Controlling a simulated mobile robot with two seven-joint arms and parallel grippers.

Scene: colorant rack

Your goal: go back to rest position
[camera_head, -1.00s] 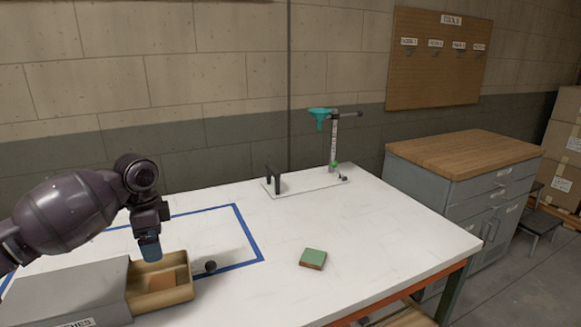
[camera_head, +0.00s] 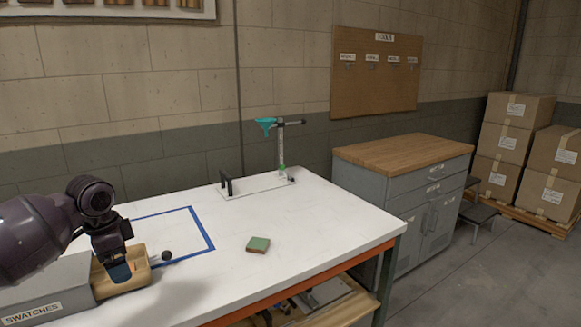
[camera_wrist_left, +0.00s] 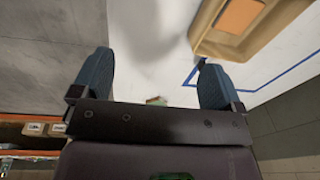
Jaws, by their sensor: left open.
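My left gripper (camera_head: 119,270) hangs at the left of the white table, in front of or over the open tan drawer (camera_head: 140,280). In the left wrist view the gripper (camera_wrist_left: 152,85) has its two blue fingers spread wide with nothing between them. The tan drawer (camera_wrist_left: 205,45) with an orange piece (camera_wrist_left: 241,14) inside shows at the upper right there. My right gripper is not in either view.
The grey box labelled SWATCHES (camera_head: 40,290) holds the drawer. A dark knob (camera_head: 166,256) sits at its front. A green-topped block (camera_head: 258,244) lies on the table (camera_head: 310,215). A stand with a teal funnel (camera_head: 266,123) is at the back. A wood-topped cabinet (camera_head: 400,152) stands to the right.

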